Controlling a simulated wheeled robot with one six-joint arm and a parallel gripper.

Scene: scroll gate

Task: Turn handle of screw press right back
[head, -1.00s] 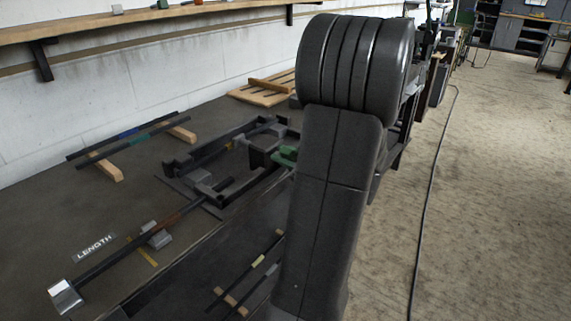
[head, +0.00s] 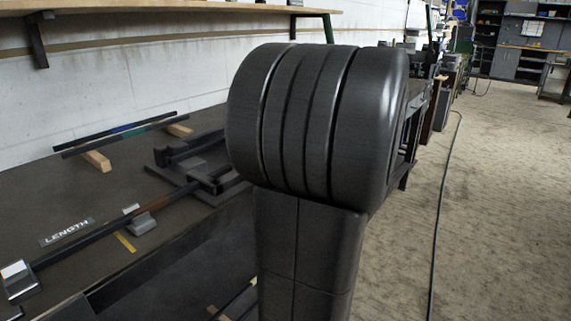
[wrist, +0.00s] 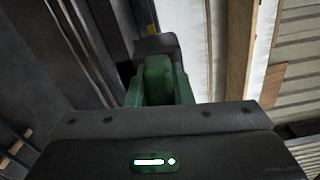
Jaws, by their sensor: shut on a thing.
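My gripper (wrist: 160,75) shows in the wrist view, with its dark body across the bottom and green parts reaching forward. It is shut on what seems to be the press handle, whose dark block end (wrist: 156,46) shows just beyond the green parts. The exact contact is hard to make out. In the head view a dark metal frame (head: 188,148), likely part of the press, lies on the bench behind my arm. My arm's dark links fill the middle of the head view and hide my gripper and the handle there.
The dark bench (head: 120,195) carries a LENGTH label (head: 67,231), a long bar on metal blocks (head: 143,222) and rods on wooden strips (head: 97,161). A wall shelf (head: 150,12) runs above. A cable (head: 440,215) crosses the otherwise open floor at right.

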